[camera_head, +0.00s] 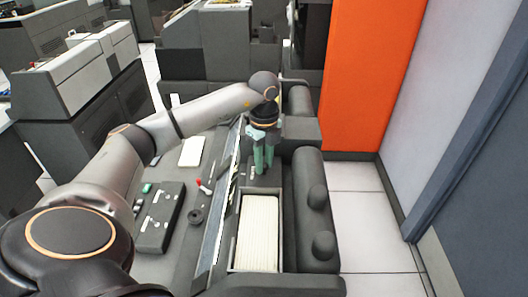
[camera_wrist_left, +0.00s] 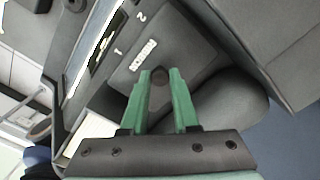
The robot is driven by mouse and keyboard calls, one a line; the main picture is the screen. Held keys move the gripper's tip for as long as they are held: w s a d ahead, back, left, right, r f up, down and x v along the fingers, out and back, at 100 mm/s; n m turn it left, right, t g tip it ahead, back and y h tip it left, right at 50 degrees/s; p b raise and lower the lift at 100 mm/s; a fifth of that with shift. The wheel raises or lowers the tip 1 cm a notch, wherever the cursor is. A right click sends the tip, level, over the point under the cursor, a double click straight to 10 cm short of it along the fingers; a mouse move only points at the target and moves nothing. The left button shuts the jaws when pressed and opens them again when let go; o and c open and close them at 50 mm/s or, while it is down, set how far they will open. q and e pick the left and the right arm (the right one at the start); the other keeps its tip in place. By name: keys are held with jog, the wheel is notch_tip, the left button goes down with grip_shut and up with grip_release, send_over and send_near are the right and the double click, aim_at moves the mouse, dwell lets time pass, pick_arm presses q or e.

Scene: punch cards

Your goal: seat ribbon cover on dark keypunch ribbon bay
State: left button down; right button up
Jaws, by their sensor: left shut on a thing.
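My left gripper (camera_head: 262,168) has green fingers pointing down at the dark keypunch, just behind its card tray. In the left wrist view the fingertips (camera_wrist_left: 160,76) are shut on a dark round knob, which I take as part of the ribbon cover. The border between cover and ribbon bay is hard to make out, dark on dark, so I cannot tell whether the cover is seated. My right gripper is not in view.
A card tray (camera_head: 260,232) full of cream cards lies in front of the gripper. A dark rounded housing (camera_head: 318,210) with two knobs is on its right. A small switch box (camera_head: 160,217) lies left on the desk. An orange panel (camera_head: 370,75) stands behind.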

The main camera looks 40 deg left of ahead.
aim_at(264, 165)
pick_arm(q)
jog(key=shift+f, duration=0.1)
dwell(0.3)
jog(key=shift+c, duration=1)
grip_release()
jog(key=shift+r+p, duration=1.4)
jog(key=shift+r, duration=0.15)
jog(key=shift+r+p, duration=0.45)
jog(key=shift+r, duration=2.5)
